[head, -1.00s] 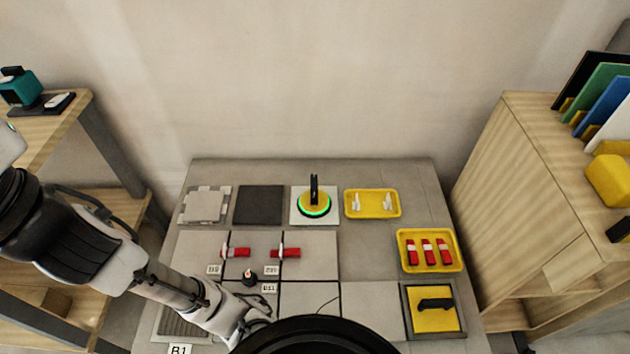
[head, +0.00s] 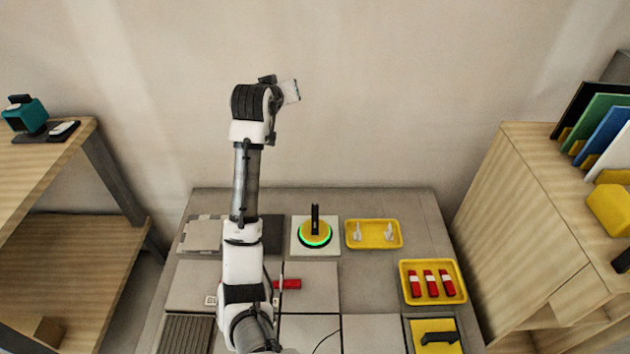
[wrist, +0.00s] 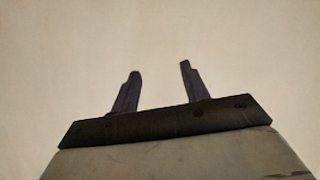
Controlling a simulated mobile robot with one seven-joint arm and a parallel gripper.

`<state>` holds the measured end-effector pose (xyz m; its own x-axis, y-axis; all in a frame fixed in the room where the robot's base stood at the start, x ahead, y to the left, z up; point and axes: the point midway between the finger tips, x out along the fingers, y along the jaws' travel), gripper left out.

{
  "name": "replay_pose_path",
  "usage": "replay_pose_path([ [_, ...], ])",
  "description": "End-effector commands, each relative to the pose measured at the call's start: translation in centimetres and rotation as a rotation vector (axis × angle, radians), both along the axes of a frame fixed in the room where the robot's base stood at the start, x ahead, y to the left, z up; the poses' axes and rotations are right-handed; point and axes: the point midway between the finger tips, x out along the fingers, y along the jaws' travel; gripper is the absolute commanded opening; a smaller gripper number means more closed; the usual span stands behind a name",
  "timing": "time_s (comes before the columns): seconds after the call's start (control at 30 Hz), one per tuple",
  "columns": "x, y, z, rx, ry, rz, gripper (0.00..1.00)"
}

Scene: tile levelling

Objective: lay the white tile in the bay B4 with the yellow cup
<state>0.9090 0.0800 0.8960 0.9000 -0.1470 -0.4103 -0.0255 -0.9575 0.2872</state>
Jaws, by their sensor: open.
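The white tile (head: 298,248) lies flat at the back of the worktop, in the head view. The yellow cup (head: 314,238) stands on its middle, with a lit green ring and an upright black handle. My gripper (head: 293,91) is raised high before the wall, well above and behind the tile, and touches neither. In the wrist view my gripper (wrist: 160,68) has its two fingers apart, with nothing between them but plain wall. No readable B4 label shows, so I cannot tell which bay is B4; my arm hides part of the bays.
A light grey tile (head: 203,235) and a dark tile (head: 273,236) lie left of the white tile. Yellow trays hold white clips (head: 390,232) and red wedges (head: 429,283). A red clamp (head: 288,284) sits between floor tiles. A shelf unit (head: 520,200) stands at right.

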Motion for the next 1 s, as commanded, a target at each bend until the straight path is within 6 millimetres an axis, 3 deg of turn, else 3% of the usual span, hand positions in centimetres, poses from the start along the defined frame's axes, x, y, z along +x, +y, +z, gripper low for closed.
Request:
replay_pose_path([
  [0.03, 0.2, -2.0, -3.2, 0.015, 0.126, -0.039, 0.45],
  [0.13, -0.8, -5.5, -9.7, 0.060, 0.400, -0.103, 0.45],
  [0.2, -2.3, -7.0, -14.0, 0.104, 0.591, -0.130, 0.45],
  [0.33, -5.8, -8.1, -19.6, 0.195, 0.896, -0.147, 0.45],
  [0.4, -7.4, -8.1, -21.3, 0.233, 1.007, -0.143, 0.45],
  [0.53, -8.8, -8.0, -22.8, 0.269, 1.109, -0.138, 0.45],
  [0.77, -9.1, -7.9, -25.4, 0.272, 1.124, -0.137, 0.45],
  [1.0, -9.1, -7.9, -29.9, 0.273, 1.121, -0.136, 0.45],
])
